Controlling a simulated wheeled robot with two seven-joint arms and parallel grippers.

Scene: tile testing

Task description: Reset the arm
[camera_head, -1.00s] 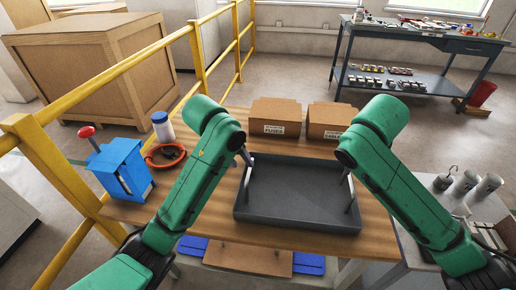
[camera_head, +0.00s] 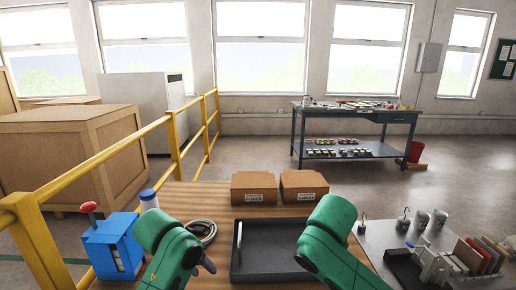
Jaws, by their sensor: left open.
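My green left arm comes in at the lower left over the wooden table. A small dark part of my left gripper (camera_head: 206,264) shows past the arm, beside the left edge of the dark grey tray (camera_head: 275,222); it is open, and the rest is hidden by the arm. My green right arm stands over the tray's right side; its gripper is hidden behind the arm. A thin light bar (camera_head: 239,242) shows inside the tray's left part.
Two cardboard boxes (camera_head: 253,187) (camera_head: 303,187) stand behind the tray. A blue box with a red knob (camera_head: 112,245), a blue-capped bottle (camera_head: 148,200) and a coiled ring (camera_head: 207,229) are at left. A yellow railing (camera_head: 110,155) runs along the left.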

